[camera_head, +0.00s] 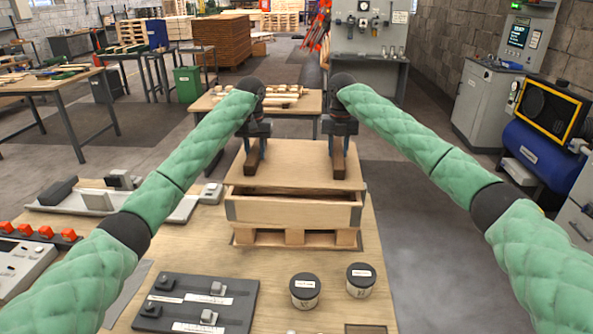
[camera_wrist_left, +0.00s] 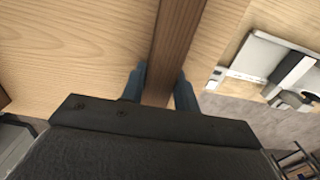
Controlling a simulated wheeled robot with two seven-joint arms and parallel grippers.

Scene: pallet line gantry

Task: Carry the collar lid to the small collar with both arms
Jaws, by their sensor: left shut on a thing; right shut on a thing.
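The collar lid (camera_head: 295,168) is a flat pale wooden panel with two darker brown battens on top. My left gripper (camera_head: 255,141) is shut on the left batten (camera_head: 252,163), and my right gripper (camera_head: 339,144) is shut on the right batten (camera_head: 338,166). The left wrist view shows the fingers (camera_wrist_left: 158,88) on either side of the brown batten (camera_wrist_left: 178,40). The small collar (camera_head: 290,210), a low wooden frame with grey corners, sits on a small pallet (camera_head: 295,238). The lid is over the collar and hides most of its opening. I cannot tell whether they touch.
The bench (camera_head: 205,255) carries a dark switch panel (camera_head: 197,302) and two dark-lidded jars (camera_head: 305,290) (camera_head: 361,279) in front of the collar. A grey fixture (camera_head: 97,201) lies at left, near a control box with red buttons (camera_head: 22,262). Open floor (camera_head: 430,230) lies right.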

